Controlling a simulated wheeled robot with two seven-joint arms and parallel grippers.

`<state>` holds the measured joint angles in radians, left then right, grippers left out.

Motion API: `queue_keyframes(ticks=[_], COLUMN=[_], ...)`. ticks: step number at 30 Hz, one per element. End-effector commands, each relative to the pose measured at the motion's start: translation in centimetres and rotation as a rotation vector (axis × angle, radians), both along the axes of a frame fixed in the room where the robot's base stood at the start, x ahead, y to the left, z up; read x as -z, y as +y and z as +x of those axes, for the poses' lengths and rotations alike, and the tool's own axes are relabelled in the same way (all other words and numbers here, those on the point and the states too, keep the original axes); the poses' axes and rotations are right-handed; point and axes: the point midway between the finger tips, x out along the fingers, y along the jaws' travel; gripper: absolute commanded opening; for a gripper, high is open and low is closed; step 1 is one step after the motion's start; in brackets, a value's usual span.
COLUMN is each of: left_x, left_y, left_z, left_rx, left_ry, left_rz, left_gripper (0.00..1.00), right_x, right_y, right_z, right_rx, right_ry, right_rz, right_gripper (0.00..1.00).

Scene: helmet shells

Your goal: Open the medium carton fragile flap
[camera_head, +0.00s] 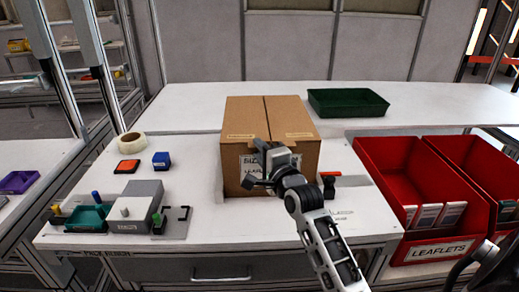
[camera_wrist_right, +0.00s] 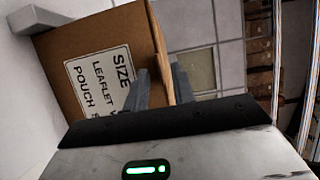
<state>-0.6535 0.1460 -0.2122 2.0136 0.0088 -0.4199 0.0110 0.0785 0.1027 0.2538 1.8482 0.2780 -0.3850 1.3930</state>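The brown carton (camera_head: 270,112) stands upright on the white workbench, its two top flaps lying closed with a seam between them. A small label sits near the front of each flap; I cannot read which says fragile. My right gripper (camera_head: 262,158) is at the carton's front upper edge and hides part of its front label. In the right wrist view the carton (camera_wrist_right: 75,45) shows a white SIZE label, and the gripper's two fingers (camera_wrist_right: 160,88) are apart, with the carton's edge behind or between them; I cannot tell if they touch. My left gripper is out of view.
Red bins (camera_head: 400,165) with leaflets stand at the right. A green tray (camera_head: 347,102) is behind the carton. A tape roll (camera_head: 131,142), a blue block (camera_head: 161,160) and a grey fixture (camera_head: 137,207) lie to the left. The bench front centre is clear.

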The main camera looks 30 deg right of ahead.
Motion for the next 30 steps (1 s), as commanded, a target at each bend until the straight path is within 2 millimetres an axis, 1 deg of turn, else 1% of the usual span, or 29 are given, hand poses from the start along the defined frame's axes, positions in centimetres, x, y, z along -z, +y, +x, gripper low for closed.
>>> queue_keyframes(ticks=[3,11,14,30], left_x=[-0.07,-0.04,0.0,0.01], left_y=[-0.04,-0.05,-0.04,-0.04], left_z=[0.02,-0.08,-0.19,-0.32], left_rx=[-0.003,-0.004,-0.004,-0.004], left_ry=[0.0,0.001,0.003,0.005], left_rz=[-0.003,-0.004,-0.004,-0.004], left_gripper=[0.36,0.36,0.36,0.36], right_x=[-0.02,-0.01,0.0,0.02], right_y=[-0.11,-0.11,-0.11,-0.1], right_z=[0.6,0.68,0.67,0.64], right_rx=[0.0,0.0,0.0,0.0], right_ry=[0.0,0.0,0.0,0.0], right_rz=[0.0,-0.001,-0.001,-0.001], right_gripper=[0.25,0.25,0.0,0.0])
